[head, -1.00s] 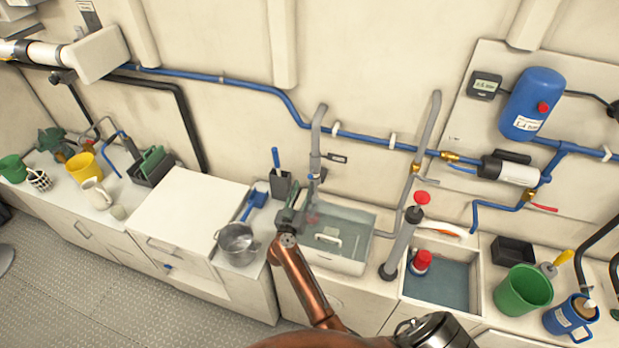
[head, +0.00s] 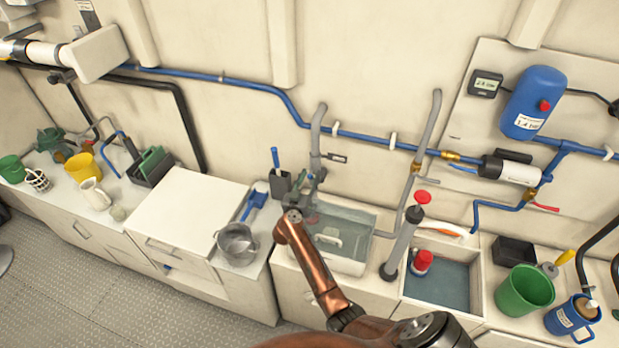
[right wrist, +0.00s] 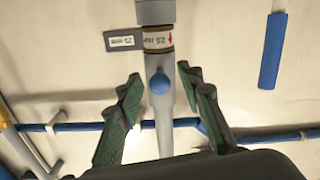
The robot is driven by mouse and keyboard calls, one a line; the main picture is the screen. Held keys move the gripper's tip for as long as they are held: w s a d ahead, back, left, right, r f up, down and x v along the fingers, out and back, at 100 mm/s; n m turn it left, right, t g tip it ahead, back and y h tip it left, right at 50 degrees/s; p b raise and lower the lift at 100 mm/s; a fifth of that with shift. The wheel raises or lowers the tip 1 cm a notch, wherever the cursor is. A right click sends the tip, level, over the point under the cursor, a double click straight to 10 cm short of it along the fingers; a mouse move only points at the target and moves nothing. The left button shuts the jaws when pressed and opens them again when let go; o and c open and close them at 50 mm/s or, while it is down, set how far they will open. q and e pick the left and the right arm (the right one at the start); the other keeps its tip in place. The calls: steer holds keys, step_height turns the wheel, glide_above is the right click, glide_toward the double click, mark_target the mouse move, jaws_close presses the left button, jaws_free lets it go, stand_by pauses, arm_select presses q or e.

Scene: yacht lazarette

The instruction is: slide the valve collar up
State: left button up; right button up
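A grey upright pipe (head: 316,140) stands at the back of the sink, with a small dark tag (head: 337,158) beside it. In the right wrist view, which looks upside down, a thicker grey collar (right wrist: 155,12) sits on the pipe at the top edge, partly cut off. In the head view my right gripper (head: 304,188) partly hides the pipe's lower part. My left gripper is not in view.
A water-filled basin (head: 360,262) lies below the gripper. A blue-handled brush in a holder (head: 280,184) stands close left. A metal pot (head: 236,241) and blue scoop (head: 254,203) are on the counter.

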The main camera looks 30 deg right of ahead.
steer(key=shift+c, duration=0.4)
jaws_close()
